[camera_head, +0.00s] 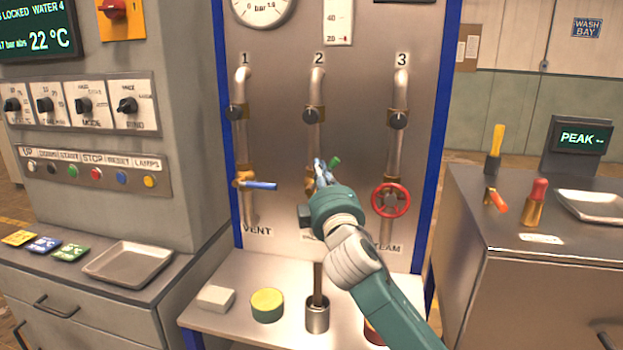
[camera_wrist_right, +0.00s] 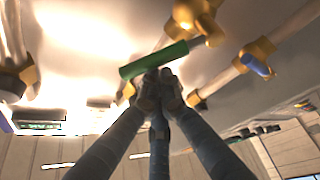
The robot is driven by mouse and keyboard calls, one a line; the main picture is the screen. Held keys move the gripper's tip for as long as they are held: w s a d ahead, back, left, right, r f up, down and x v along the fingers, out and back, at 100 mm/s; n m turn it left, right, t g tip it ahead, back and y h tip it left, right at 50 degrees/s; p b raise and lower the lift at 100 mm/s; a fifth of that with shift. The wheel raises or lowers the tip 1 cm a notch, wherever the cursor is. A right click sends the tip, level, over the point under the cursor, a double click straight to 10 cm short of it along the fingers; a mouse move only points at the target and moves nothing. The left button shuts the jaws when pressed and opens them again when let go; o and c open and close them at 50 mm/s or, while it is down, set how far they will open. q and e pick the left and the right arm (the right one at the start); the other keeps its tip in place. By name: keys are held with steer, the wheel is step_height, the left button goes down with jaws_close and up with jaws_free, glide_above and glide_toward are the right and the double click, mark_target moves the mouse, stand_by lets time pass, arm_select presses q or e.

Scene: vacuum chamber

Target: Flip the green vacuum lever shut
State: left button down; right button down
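The green lever (camera_head: 336,161) sits on pipe 2 of the steel panel, partly hidden by my right gripper. In the wrist view the green lever (camera_wrist_right: 152,60) shows as a green bar, slanted across the picture just beyond my fingertips. My right gripper (camera_head: 321,172) is at the valve on pipe 2. In the wrist view my right gripper's (camera_wrist_right: 158,88) fingers are drawn together at the tips, close against the lever; the bar is not seen between them. Whether they touch it I cannot tell. My left gripper is not in view.
A blue lever (camera_head: 258,185) on pipe 1 lies left of my gripper, and a red handwheel (camera_head: 391,200) on pipe 3 lies right. Below are a white block (camera_head: 216,299), a yellow-green round thing (camera_head: 267,305) and a metal cup (camera_head: 317,317) on the shelf.

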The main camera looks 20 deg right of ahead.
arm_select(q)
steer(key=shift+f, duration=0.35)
arm_select(e)
steer(key=s+d+f, duration=0.2)
steer(key=d+f, duration=0.1)
steer(key=f, duration=0.2)
steer(key=shift+s+d+f, duration=0.15)
steer(key=shift+d, duration=0.15)
steer(key=shift+f, duration=0.2)
stand_by(0.4)
